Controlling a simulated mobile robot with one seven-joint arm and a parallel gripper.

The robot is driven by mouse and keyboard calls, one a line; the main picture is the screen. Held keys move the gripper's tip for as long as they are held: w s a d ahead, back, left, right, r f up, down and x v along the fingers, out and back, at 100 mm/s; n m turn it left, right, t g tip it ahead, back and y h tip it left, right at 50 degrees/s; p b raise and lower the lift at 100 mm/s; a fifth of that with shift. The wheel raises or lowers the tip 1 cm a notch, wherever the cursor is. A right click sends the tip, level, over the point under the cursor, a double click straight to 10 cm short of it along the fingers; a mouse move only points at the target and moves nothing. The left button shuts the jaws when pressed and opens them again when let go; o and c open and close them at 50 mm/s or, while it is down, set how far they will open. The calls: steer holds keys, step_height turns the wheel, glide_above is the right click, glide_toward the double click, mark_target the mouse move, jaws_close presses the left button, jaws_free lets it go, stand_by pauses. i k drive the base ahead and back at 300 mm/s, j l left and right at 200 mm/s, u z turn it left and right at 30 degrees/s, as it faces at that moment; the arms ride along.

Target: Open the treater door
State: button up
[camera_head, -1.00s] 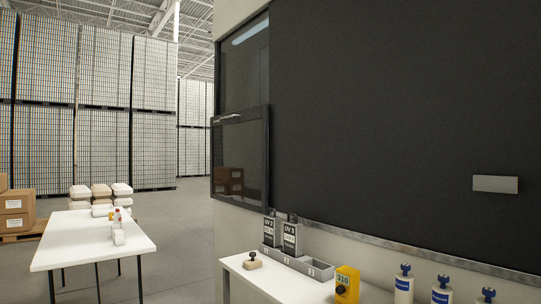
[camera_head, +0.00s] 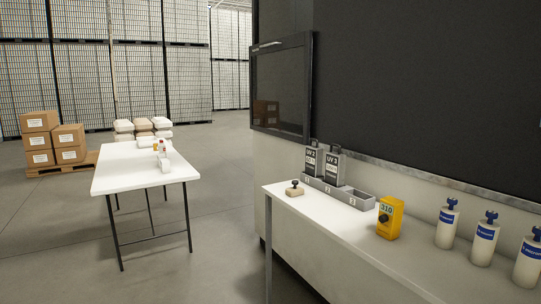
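A dark-framed glazed door panel (camera_head: 282,92) is set in the side of the large machine, left of its wide dark panel (camera_head: 420,80). I cannot tell for certain that it is the treater door. In the current view the panel's upper edge is visible, and what lies above it is mostly cut off. My gripper is not in view.
A white bench (camera_head: 340,222) along the machine holds a stamp (camera_head: 294,190), a grey slotted holder (camera_head: 348,194), a yellow box marked 310 (camera_head: 390,217) and several white bottles (camera_head: 485,241). A white table (camera_head: 130,175) stands left. Open floor (camera_head: 235,190) lies between them.

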mark_target(280, 76)
steer(key=i+j, duration=0.2)
steer(key=i, duration=0.3)
steer(key=i+j+z, duration=0.15)
steer(key=i, duration=0.4)
steer(key=i+j, duration=0.25)
steer(key=i, duration=0.25)
steer(key=i+j+z, duration=0.1)
steer(key=i+j, duration=0.15)
steer(key=i, duration=0.25)
steer(key=i+j, duration=0.25)
steer(key=i, duration=0.25)
steer(key=i+j+z, duration=0.15)
steer(key=i+j, duration=0.15)
steer(key=i, duration=0.2)
